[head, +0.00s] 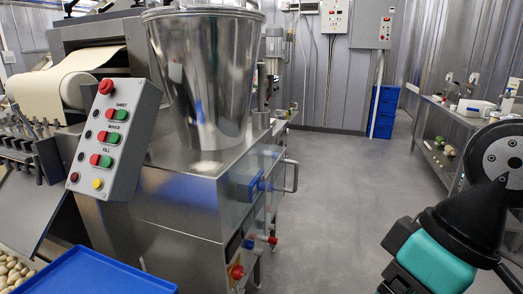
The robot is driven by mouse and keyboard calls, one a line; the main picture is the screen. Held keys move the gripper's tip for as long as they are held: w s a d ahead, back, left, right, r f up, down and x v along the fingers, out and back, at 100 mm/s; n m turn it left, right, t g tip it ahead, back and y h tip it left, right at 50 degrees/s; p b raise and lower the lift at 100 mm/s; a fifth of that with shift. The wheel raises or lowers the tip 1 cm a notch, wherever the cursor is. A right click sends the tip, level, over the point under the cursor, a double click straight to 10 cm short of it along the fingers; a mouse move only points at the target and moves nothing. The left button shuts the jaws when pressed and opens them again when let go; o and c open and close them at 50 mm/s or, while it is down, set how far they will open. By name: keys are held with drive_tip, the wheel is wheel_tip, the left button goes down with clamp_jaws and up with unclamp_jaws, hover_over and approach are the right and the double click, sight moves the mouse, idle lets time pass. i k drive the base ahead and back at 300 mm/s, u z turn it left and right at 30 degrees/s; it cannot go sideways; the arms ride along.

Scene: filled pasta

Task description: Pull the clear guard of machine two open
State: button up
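A steel filling machine (180,200) with a large shiny hopper (203,80) stands at left centre. On its right side is what looks like a clear guard panel (240,205), with blue parts near it. A steel bar handle (291,176) stands out from that side. The panel looks closed, but its edges are hard to make out. No machine number is readable. My arm (436,262), black and teal, shows at the lower right, apart from the machine across open floor. My gripper's fingers are not visible.
A control box (115,140) with red and green buttons is at the left. A blue tray (95,273) is at the lower left. Red knobs (237,271) stick out low on the machine. Blue crates (384,112) stand at the back. Grey floor (340,190) is clear between machine and right-hand bench (452,115).

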sight(296, 165)
drive_tip(key=z, duration=0.45)
drive_tip(key=k, duration=1.05)
drive_tip(key=u, duration=0.5)
drive_tip(key=i, duration=1.4)
drive_tip(key=z, duration=0.65)
